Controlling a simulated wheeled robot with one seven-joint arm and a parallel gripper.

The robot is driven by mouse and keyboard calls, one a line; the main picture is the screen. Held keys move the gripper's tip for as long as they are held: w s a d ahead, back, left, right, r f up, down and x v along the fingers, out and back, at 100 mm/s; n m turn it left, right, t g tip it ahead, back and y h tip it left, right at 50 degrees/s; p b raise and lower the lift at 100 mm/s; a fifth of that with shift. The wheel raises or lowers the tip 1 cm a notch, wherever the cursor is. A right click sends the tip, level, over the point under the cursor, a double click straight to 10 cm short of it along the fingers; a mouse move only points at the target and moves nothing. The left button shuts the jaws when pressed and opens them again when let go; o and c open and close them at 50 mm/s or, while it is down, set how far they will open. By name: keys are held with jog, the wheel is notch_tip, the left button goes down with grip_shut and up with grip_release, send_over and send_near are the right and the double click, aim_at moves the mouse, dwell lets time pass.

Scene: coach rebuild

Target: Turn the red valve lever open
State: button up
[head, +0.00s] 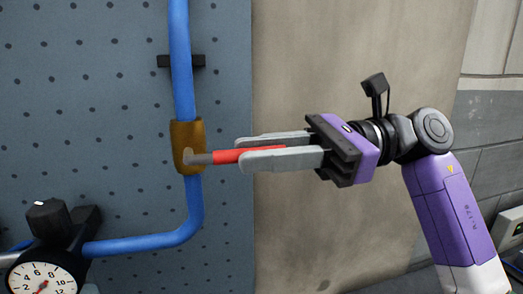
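The red valve lever (227,157) points right from a brass valve body (187,133) on a blue vertical pipe. It lies roughly level, across the pipe, with a grey stem at its left end. My gripper (240,151) reaches in from the right, its two grey fingers on either side of the lever's right part. The nearer, lower finger hides part of the lever. Whether both fingers touch it cannot be told.
The blue pipe (183,65) is clamped to a perforated blue-grey panel (90,120) and bends left at the bottom. A round dial gauge (43,278) with a black knob is at lower left. A plain beige wall (330,50) is behind my gripper.

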grip_shut()
dwell(1.0)
